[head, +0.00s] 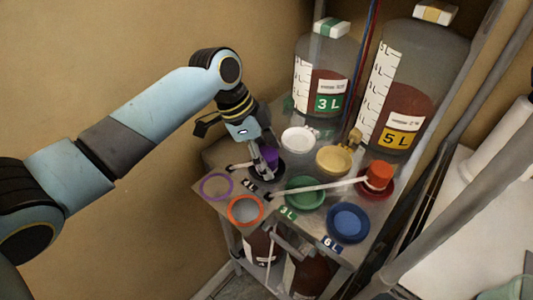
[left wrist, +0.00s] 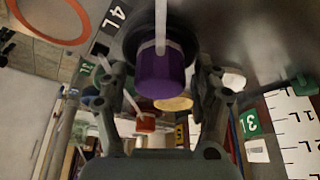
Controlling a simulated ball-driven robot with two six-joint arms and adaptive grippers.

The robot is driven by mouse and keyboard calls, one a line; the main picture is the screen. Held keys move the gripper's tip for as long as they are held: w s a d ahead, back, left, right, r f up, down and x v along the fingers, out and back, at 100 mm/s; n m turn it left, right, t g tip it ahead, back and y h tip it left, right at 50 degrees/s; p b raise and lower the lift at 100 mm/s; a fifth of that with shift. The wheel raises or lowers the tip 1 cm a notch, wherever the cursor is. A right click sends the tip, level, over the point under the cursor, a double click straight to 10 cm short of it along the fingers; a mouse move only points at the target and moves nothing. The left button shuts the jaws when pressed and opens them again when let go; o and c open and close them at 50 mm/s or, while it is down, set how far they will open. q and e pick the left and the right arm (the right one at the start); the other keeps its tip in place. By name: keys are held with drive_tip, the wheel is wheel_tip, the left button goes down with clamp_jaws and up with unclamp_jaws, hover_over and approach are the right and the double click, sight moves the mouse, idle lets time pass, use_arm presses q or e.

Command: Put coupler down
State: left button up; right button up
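The purple coupler (head: 271,156) stands at the black dock by the "4 L" label on the metal bench top. In the left wrist view the purple coupler (left wrist: 160,75) sits in front of the round black dock (left wrist: 133,32), with a pale hose crossing its top. My left gripper (head: 260,157) is at the coupler, its fingers one on each side. In the left wrist view, gaps show between the purple body and both fingers of the left gripper (left wrist: 160,88), so it looks open. The coupler's contact with the dock is partly hidden. My right gripper is not in view.
An orange-red coupler (head: 379,174) stands on a dark red dock to the right, with a pale hose running left. White, yellow, green and blue docks (head: 348,222) surround the area. Purple and orange rings (head: 245,210) lie at the front left. Large 3 L (head: 326,80) and 5 L (head: 408,100) bottles stand behind.

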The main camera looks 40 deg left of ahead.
sight(267, 153)
use_arm(q)
drive_tip(key=shift+r, duration=0.3)
drive_tip(key=p+v, duration=0.5)
drive_tip(key=shift+p, duration=0.4)
drive_tip(key=v, duration=0.6)
drive_tip(key=shift+a+r+p, duration=0.2)
drive_tip(key=shift+r+p, duration=0.1)
drive_tip(key=shift+p, duration=0.05)
drive_tip(key=shift+s, duration=0.15)
drive_tip(key=shift+f, duration=0.1)
